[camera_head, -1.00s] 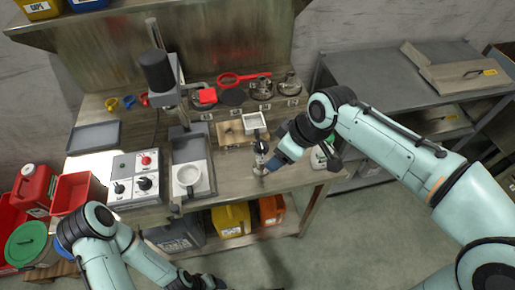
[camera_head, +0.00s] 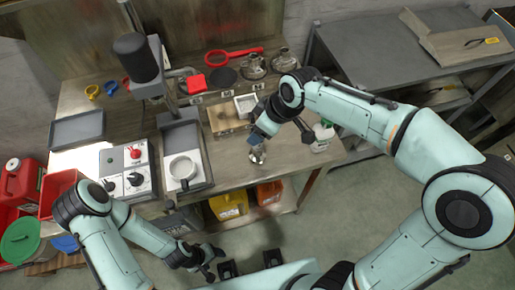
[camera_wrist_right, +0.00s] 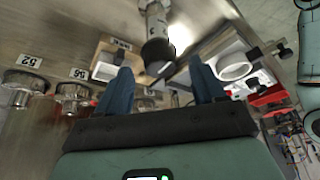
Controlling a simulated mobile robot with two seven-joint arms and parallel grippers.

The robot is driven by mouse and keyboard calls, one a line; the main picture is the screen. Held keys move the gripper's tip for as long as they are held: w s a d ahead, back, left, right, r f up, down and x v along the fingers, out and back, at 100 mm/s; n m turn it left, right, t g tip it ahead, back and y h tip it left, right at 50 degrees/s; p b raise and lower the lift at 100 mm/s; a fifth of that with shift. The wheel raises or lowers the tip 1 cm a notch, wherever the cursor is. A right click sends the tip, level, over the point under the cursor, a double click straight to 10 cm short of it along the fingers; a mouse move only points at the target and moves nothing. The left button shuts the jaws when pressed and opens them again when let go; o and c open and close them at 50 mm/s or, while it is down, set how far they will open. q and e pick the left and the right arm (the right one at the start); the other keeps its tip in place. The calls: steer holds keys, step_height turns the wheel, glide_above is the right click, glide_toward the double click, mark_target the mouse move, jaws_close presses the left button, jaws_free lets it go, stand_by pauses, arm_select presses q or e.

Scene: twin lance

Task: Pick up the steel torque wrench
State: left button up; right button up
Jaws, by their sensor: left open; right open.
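The steel torque wrench appears to be the upright metal tool (camera_head: 257,155) near the bench's front edge, below my right gripper (camera_head: 255,139). In the right wrist view its steel shaft (camera_wrist_right: 156,22) and black end (camera_wrist_right: 158,52) appear between the two blue fingertips. The right gripper is open with space on both sides of the tool; contact is not visible. In the head view the gripper hides the tool's upper part. My left gripper (camera_head: 212,263) is open and empty, low in front of the bench, away from the tool.
A press (camera_head: 132,50) with a white cup (camera_head: 182,168) and a control box (camera_head: 127,170) stand left of the tool. A wooden block (camera_head: 226,119) lies behind it. Yellow (camera_head: 229,206) and orange bins sit below.

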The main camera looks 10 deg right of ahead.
mark_target(258, 147)
steer(key=x, duration=0.5)
steer(key=shift+r, duration=0.1)
steer(key=shift+s, duration=0.1)
jaws_close()
